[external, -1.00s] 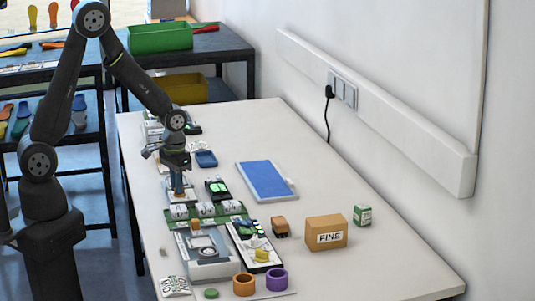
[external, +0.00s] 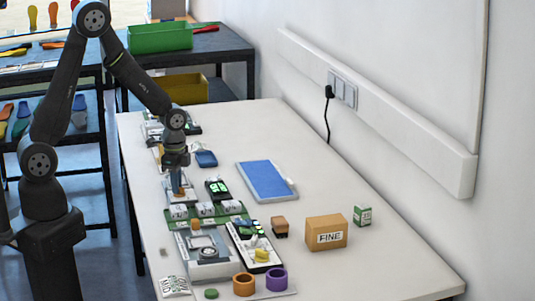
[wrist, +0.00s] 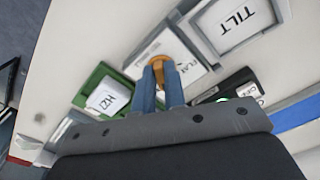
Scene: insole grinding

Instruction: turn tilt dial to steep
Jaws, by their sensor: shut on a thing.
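The tilt dial shows as an orange-brown knob (wrist: 162,42) on a white plate in the wrist view. The plate carries lettering that seems to read FLAT, partly hidden by my fingers. A framed TILT sign (wrist: 237,20) lies beside it at upper right. My gripper (wrist: 161,70) has its blue fingers shut on the knob. In the external view my gripper (external: 177,183) points down at the dial station, where only a small part of the knob shows. The dial's pointer and its steep mark cannot be made out.
A green tray with white labelled blocks (external: 206,209) lies just in front of my gripper. A black device with a green display (external: 218,189) is close on the right. A blue mat (external: 266,181) lies farther right.

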